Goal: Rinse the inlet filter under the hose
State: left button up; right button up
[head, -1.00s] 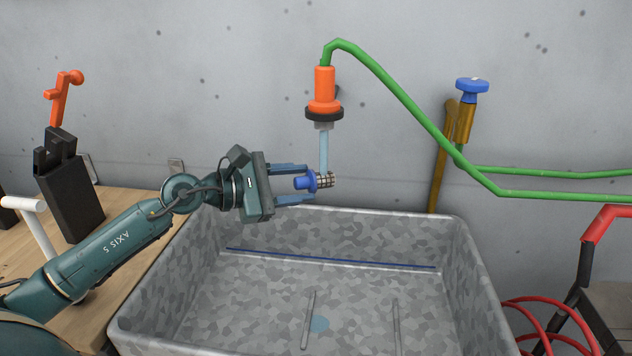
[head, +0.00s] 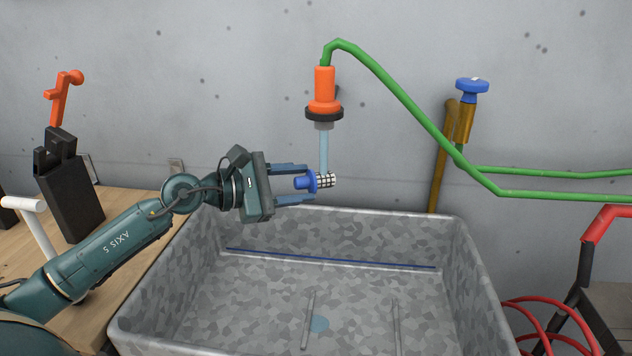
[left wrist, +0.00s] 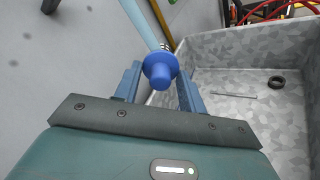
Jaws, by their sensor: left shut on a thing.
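The inlet filter (head: 327,180) has a blue cap and flange with a pale, dark-gridded mesh end. My left gripper (head: 311,182) is shut on it by the blue part, with the mesh pointing right. In the left wrist view the blue cap (left wrist: 160,69) sits between the fingers and hides most of the mesh. The orange hose nozzle (head: 323,92) hangs above, and a light-blue water stream (head: 323,150) runs down onto the mesh. The green hose (head: 402,106) leads off right. My right gripper is out of view.
A grey speckled sink (head: 455,250) lies below the filter, with a small blue wet patch inside. A blue-handled tap (head: 472,86) is on the wall at right. A wooden bench (head: 125,215) at left carries a black block (head: 72,200) with an orange-handled tool.

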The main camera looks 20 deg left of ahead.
pick_arm(q)
jog(key=shift+s, duration=0.1)
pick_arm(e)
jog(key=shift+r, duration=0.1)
